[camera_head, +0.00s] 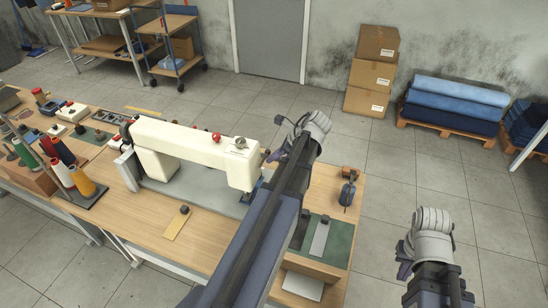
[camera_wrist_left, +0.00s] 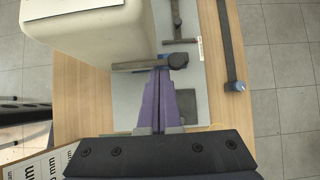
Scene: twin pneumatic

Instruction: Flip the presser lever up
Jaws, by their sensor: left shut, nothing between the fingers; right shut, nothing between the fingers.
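The cream sewing machine (camera_head: 200,148) stands on the table, and its head end (camera_wrist_left: 95,30) fills the upper left of the left wrist view. The presser lever (camera_wrist_left: 140,65) shows there as a dark bar with a round knob (camera_wrist_left: 179,60) at its right end, sticking out beside the head. My left gripper (camera_wrist_left: 161,72) is shut and empty, its purple fingertips right at the lever's bar near the knob. I cannot tell whether they touch it. In the head view my left arm hides much of this area. My right gripper (camera_head: 404,266) is shut and empty, off the table at the right.
Thread cones (camera_head: 68,170) and small tools crowd the table's left. A green mat (camera_head: 335,240) and a small dark tool (camera_head: 347,190) lie at its right end. Boxes (camera_head: 371,75) and fabric rolls (camera_head: 455,100) stand behind. The floor around my right gripper is clear.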

